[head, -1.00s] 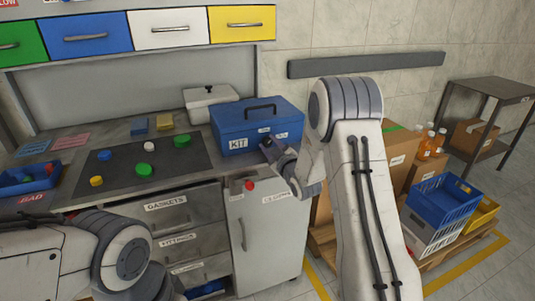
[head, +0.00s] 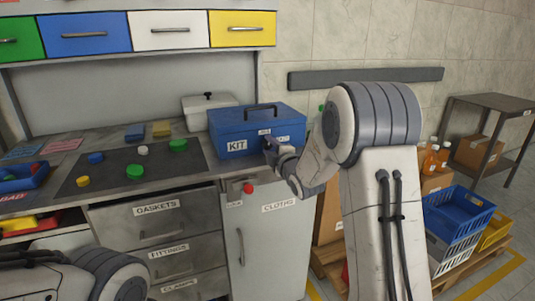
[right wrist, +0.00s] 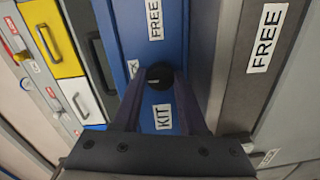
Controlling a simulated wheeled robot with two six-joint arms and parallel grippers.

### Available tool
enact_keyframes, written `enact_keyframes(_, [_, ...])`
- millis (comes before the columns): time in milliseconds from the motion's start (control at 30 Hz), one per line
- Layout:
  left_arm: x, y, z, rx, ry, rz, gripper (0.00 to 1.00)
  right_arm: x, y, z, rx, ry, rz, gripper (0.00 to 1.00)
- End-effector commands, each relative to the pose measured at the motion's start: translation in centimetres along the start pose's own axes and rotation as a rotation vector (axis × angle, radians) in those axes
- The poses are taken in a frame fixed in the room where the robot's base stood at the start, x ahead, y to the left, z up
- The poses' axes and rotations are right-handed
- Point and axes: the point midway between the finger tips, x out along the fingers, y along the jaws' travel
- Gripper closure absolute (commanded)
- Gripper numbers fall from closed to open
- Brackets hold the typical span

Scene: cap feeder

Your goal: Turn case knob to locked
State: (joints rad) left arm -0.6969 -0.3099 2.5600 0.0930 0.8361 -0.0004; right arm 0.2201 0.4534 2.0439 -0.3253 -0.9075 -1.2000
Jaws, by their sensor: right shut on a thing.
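The blue case (head: 228,128) marked KIT stands shut on the back right of the counter, its handle on top. Its front also shows in the right wrist view (right wrist: 118,45). There, a round black knob (right wrist: 160,75) sits on the front between a FREE label and the KIT label. Another label beside the knob is partly hidden. My right gripper (head: 270,147) is at the case front, its fingers shut on the knob. I cannot tell which way the knob points. My left arm is at the lower left, its gripper out of view.
A dark mat (head: 110,184) with several coloured round pieces lies left of the case. A white box (head: 197,118) stands behind it. Below is a cabinet door (head: 270,240) with a red knob (head: 248,188). Cartons and crates (head: 460,213) stand right of my right arm.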

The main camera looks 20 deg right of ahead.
Motion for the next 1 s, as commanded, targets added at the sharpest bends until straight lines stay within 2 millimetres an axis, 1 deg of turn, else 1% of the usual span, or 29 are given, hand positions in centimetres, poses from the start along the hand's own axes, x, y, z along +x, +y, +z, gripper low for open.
enact_keyframes(33, [0.32, -0.02, 0.02, 0.000, 0.000, 0.000, 1.00, 0.03, -0.15, -0.13, -0.013, 0.003, 0.000, 1.00])
enact_keyframes(133, [0.46, -0.03, 0.02, 0.000, 0.000, 0.000, 1.00, 0.04, -0.12, -0.14, -0.028, 0.002, -0.001, 1.00])
enact_keyframes(567, [0.48, -0.03, 0.02, 0.000, 0.000, 0.000, 1.00, 0.03, -0.06, -0.15, -0.038, 0.002, -0.002, 1.00])
enact_keyframes(600, [0.48, -0.03, 0.02, 0.000, 0.000, 0.000, 1.00, 0.03, -0.06, -0.15, -0.038, 0.002, -0.002, 0.54])
enact_keyframes(667, [0.48, -0.03, 0.02, 0.000, 0.000, 0.000, 1.00, 0.03, -0.06, -0.14, -0.037, 0.002, -0.002, 0.31])
enact_keyframes(700, [0.48, -0.03, 0.03, 0.000, 0.000, 0.000, 1.00, 0.03, -0.06, -0.12, -0.037, 0.001, -0.002, 0.28])
enact_keyframes(1000, [0.65, -0.05, 0.03, 0.000, 0.000, 0.000, 1.00, -0.14, -0.16, -0.03, -0.035, -0.001, -0.003, 0.28])
